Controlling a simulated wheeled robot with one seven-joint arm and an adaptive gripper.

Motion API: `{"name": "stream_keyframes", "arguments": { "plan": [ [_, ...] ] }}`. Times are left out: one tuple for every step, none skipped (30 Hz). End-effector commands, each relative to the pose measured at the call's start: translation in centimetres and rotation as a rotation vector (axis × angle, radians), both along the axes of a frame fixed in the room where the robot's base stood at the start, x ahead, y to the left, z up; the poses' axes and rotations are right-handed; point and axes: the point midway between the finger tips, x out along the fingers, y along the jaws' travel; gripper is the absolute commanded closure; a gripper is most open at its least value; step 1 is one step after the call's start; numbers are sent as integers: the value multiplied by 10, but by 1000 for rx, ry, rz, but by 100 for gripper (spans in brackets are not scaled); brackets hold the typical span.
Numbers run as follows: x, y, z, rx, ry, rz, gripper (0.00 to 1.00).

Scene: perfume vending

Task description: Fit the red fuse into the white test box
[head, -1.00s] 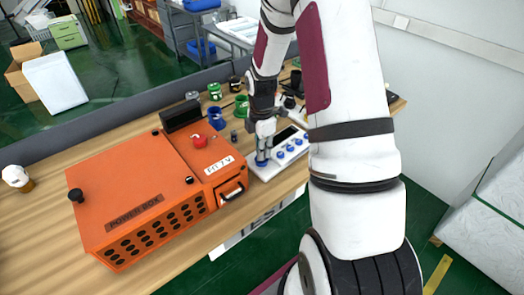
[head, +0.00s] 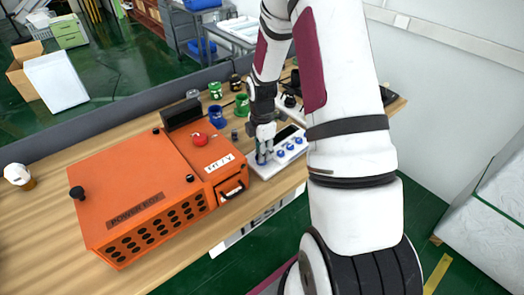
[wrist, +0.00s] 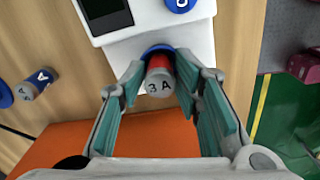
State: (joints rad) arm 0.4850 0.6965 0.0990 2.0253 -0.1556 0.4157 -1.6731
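The white test box (head: 277,168) stands on the table right of the orange power box and has several blue sockets. In the wrist view the white test box (wrist: 203,32) is at the top. The red fuse (wrist: 160,82) has a grey end marked "3 A" facing the camera. Its far end meets a blue socket ring (wrist: 157,50) at the box's near edge; how deep it sits is hidden. My gripper (wrist: 160,65) has its two teal-padded fingers close on both sides of the fuse and appears shut on it. In the head view my gripper (head: 263,157) is over the box's left end.
The orange power box (head: 140,185) with black knobs is close on the left. Another grey fuse with a blue label (wrist: 36,84) lies left of the test box. A low wall borders the back.

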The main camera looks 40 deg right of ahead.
Motion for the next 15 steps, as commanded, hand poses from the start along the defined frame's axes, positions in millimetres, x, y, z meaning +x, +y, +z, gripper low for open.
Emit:
{"name": "stream_keyframes", "arguments": {
  "plan": [
    [-4,1,-8,5,12,-1,60],
    [-4,1,-8,5,13,-1,60],
    [-4,1,-8,5,13,-1,60],
    [-4,1,-7,5,13,-1,60],
    [-4,1,-7,5,13,-1,60],
    [-4,1,-7,5,13,-2,60],
    [-4,1,-7,5,13,-2,60],
    [-4,1,-7,5,13,-2,60],
    [-4,1,-6,5,13,-2,60],
    [-4,1,-6,5,13,-2,60],
    [-4,1,-6,5,13,-2,60],
    [-4,1,-4,5,13,-2,60],
    [-4,1,-3,5,12,-2,60],
    [-4,1,0,5,12,-2,60],
    [-4,1,4,4,11,-3,60]
  ]
}}
